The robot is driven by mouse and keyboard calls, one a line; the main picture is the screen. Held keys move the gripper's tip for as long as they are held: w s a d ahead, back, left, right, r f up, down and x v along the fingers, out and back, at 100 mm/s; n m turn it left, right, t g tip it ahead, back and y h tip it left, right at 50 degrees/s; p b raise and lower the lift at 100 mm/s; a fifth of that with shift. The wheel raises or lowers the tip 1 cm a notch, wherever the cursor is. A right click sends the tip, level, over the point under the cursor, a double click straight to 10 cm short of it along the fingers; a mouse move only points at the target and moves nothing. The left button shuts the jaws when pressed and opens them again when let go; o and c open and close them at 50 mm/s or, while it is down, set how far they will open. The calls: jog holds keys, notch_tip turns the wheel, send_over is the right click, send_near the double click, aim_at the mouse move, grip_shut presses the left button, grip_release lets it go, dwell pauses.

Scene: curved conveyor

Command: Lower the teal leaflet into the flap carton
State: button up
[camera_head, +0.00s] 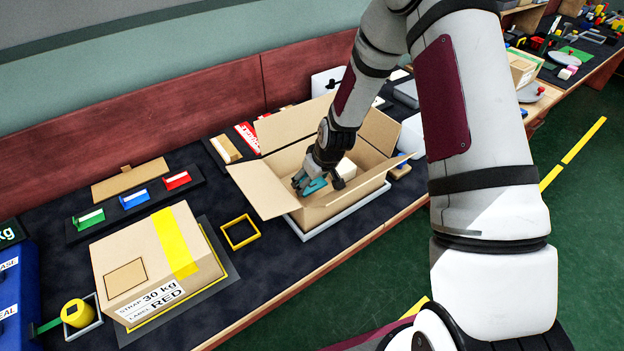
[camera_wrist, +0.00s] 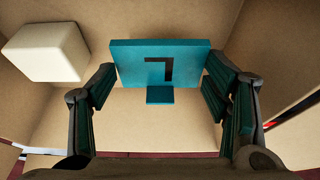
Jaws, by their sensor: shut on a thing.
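The flap carton (camera_head: 267,190) stands open on the bench, its flaps folded outward. My gripper (camera_head: 318,184) is inside the carton's opening, pointing down, and is shut on the teal leaflet (camera_head: 314,187). In the wrist view the teal leaflet (camera_wrist: 160,62) is a flat block with a dark L-shaped mark and a small tab, held between the two fingers (camera_wrist: 160,100). The brown carton floor and walls surround it. A white block (camera_wrist: 45,50) lies in the carton at the left of the wrist view. I cannot tell whether the leaflet touches the carton floor.
A closed carton with yellow tape (camera_head: 140,262) sits to the left, near a yellow square frame (camera_head: 240,232). Red, blue and green clips (camera_head: 134,199) stand in a rack behind it. A grey tray rim (camera_head: 345,212) surrounds the flap carton's base.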

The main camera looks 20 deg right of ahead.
jog(key=o, duration=1)
jog(key=v, duration=1.2)
jog(key=shift+r, duration=0.1)
jog(key=s+r+m+h, duration=0.1)
jog(key=s+r, duration=0.5)
jog(key=r, duration=0.3)
jog(key=s+r+h, duration=0.1)
jog(key=s+r, duration=0.5)
jog(key=r, duration=0.3)
jog(key=s+r+m, duration=0.1)
jog(key=s+r, duration=0.1)
jog(key=s, duration=0.3)
jog(key=s+r, duration=0.2)
jog(key=s, duration=0.3)
jog(key=s+a+r+m, duration=0.1)
jog(key=s+r, duration=0.1)
jog(key=s, duration=0.4)
jog(key=shift+s+r+m+t+y, duration=0.1)
jog(key=shift+r+m+t+y, duration=0.1)
jog(key=shift+m+t+y, duration=0.1)
